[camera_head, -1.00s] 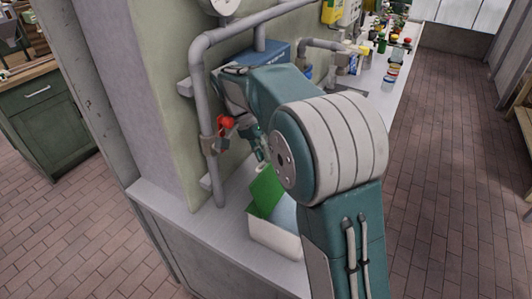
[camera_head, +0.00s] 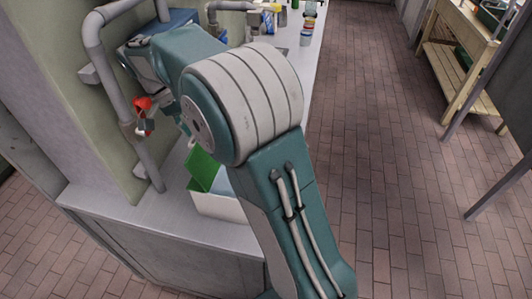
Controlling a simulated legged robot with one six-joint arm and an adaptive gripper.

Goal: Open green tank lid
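The tank is a white box (camera_head: 212,206) on the grey counter, partly hidden behind my arm. Its green lid (camera_head: 203,170) stands tilted up at the tank's left and back side, so the lid is raised. Pale blue shows inside the tank beside my arm. My gripper (camera_head: 184,130) is just above the lid, mostly hidden by my arm's large joint. I cannot tell whether its fingers touch the lid or how far apart they are.
A grey pipe (camera_head: 116,88) with a red valve handle (camera_head: 142,103) runs along the wall left of my gripper. The counter (camera_head: 125,210) extends back with bottles and cups (camera_head: 305,35). A wooden shelf (camera_head: 450,75) stands right. The brick floor (camera_head: 385,170) between is clear.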

